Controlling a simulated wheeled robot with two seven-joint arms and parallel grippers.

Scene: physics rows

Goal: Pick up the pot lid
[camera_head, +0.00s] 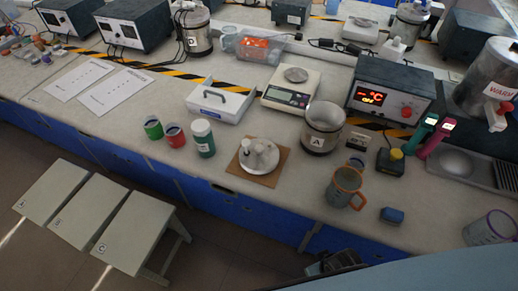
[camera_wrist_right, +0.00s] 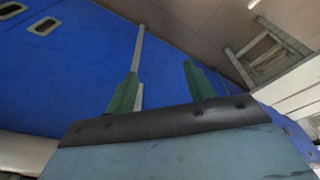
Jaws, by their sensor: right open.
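A round, pale metallic disc with upright knob-like parts (camera_head: 258,157) lies on a brown square board (camera_head: 245,175) near the table's front edge. It looks most like the pot lid, but it is too small to be sure. An open metal pot marked A (camera_head: 323,128) stands behind it to the right. My right gripper (camera_wrist_right: 160,70) shows in the wrist view with its two green fingers apart and nothing between them. It is over the blue front of the table and the floor, away from the lid. My left gripper is not in view.
A scale (camera_head: 290,88) and a white case (camera_head: 222,102) are behind. Stools (camera_head: 130,230) stand on the floor at left.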

